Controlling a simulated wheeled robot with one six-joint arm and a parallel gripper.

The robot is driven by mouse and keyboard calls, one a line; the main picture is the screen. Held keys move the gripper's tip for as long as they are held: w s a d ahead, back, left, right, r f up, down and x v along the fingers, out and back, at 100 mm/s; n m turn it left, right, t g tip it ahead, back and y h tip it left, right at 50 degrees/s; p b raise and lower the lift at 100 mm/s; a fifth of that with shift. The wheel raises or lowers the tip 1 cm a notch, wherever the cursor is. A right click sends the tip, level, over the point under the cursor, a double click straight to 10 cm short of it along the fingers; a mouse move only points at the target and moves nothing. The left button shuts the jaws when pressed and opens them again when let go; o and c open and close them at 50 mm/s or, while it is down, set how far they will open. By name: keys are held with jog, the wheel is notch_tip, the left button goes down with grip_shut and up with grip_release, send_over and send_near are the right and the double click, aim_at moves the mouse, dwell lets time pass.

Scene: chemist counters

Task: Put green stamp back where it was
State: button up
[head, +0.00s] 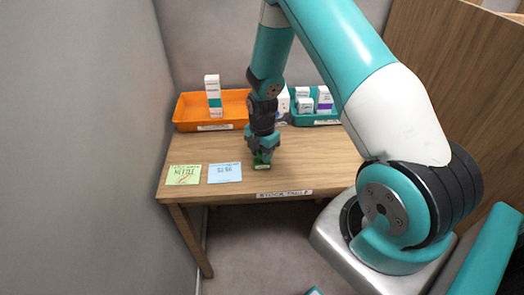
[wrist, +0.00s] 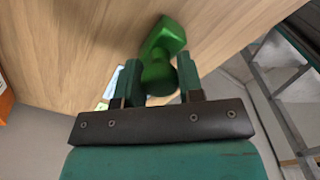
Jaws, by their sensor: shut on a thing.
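The green stamp (wrist: 160,50) is between the two fingers of my gripper (wrist: 160,85) in the wrist view. My gripper is shut on it. In the head view my gripper (head: 263,153) points down at the wooden table, and the green stamp (head: 262,164) shows just below the fingers. The stamp is at or close above the table top; I cannot tell whether it touches.
An orange tray (head: 185,113) holding a white box (head: 213,97) stands at the back left of the table (head: 310,165). A teal tray (head: 318,121) with several boxes is at the back right. A green note (head: 184,174) and a blue note (head: 225,172) lie at the front left.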

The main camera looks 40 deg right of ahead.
jog(key=shift+f, duration=0.1)
jog(key=o, duration=0.3)
jog(key=shift+f, duration=0.1)
jog(key=o, duration=0.4)
jog(key=shift+o, duration=0.2)
notch_tip(320, 180, up, 12)
jog(key=b, duration=0.2)
jog(key=s+a+r+m+y, duration=0.1)
jog(key=s+a+r+m, duration=0.15)
jog(key=a+r, duration=0.4)
jog(key=s+a+r+m+y, duration=0.1)
jog(key=s+a+r+m, duration=0.4)
jog(key=s+a, duration=0.3)
jog(key=s+a+r+m+y, duration=0.2)
jog(key=s+a+r+m, duration=0.3)
jog(key=s+a, duration=0.3)
jog(key=s, duration=0.3)
jog(key=shift+s+r+m, duration=0.35)
jog(key=shift+s, duration=0.05)
